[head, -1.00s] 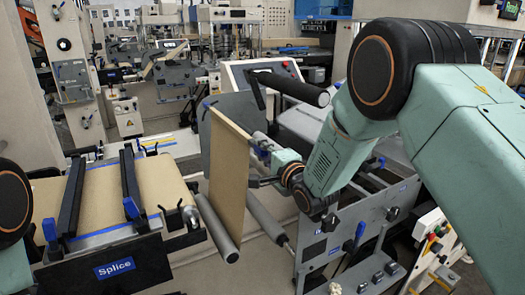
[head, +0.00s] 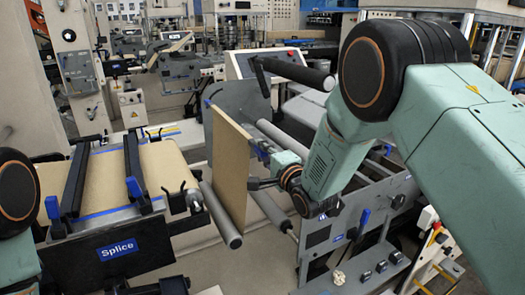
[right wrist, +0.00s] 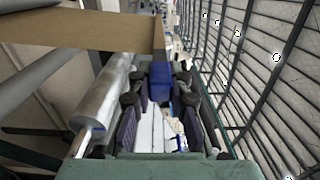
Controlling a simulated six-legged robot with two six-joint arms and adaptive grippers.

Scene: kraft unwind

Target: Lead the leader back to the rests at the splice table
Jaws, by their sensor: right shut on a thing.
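The leader, a tan kraft sheet (head: 230,165), hangs upright in the head view, right of the splice table and beside a grey roller (head: 222,218). Its tan edge also crosses the top left of the right wrist view (right wrist: 80,35). My right gripper (head: 262,168) is at the sheet's right edge, shut on a blue piece (right wrist: 160,82) there. The join of the blue piece to the sheet is unclear. The splice table (head: 92,262), with a blue Splice label, is at the left. Small black upright hooks, perhaps the rests, stand at its right end (head: 178,192). My left gripper is out of view.
Two black bars (head: 132,168) with blue handles lie across the kraft on the splice table. A grey machine frame (head: 330,235) with rollers stands below my right arm. A black roller (head: 292,72) juts out above. A wire fence (right wrist: 270,80) lines the right wrist view's right side.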

